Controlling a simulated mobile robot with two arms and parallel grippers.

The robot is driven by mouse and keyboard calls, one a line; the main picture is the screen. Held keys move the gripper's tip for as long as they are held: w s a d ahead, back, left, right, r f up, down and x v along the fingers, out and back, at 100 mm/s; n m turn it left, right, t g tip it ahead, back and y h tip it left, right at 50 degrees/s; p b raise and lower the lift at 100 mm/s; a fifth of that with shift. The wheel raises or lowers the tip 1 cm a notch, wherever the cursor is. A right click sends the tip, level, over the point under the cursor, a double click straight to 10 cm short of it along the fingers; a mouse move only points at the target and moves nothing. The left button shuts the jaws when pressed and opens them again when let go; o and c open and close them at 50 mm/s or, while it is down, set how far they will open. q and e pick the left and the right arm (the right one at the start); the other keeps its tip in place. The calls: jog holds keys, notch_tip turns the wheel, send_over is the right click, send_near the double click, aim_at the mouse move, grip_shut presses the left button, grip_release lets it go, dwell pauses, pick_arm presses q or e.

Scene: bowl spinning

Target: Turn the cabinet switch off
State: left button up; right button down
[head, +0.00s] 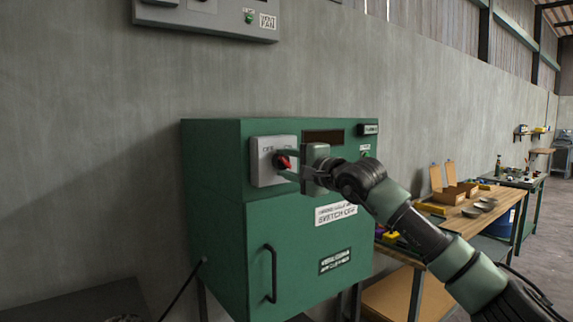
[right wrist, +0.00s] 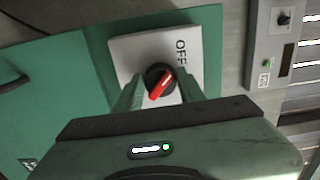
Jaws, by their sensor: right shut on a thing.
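The green cabinet (head: 218,215) stands against the grey wall in the head view. A light grey plate (head: 262,168) on its front carries the rotary switch (head: 284,160), a black knob with a red handle. OFF is printed at the plate's upper left, and another label at upper right is partly hidden by my gripper. My right gripper (head: 287,165) reaches in from the right and is shut on the knob. In the right wrist view its fingers stand on either side of the switch (right wrist: 161,82), whose red handle sits tilted. My left gripper is out of view.
The cabinet door has a black vertical handle (head: 270,273). A grey control box (head: 215,15) hangs on the wall above. A wooden workbench (head: 452,208) with bowls and open boxes stands at right. Floor is clear at far right.

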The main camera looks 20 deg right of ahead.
jog(key=shift+f, duration=0.1)
jog(key=c, duration=0.9)
grip_release()
jog(key=shift+s+d, duration=0.1)
jog(key=shift+s, duration=0.2)
jog(key=b+v, duration=0.3)
jog(key=v, duration=0.4)
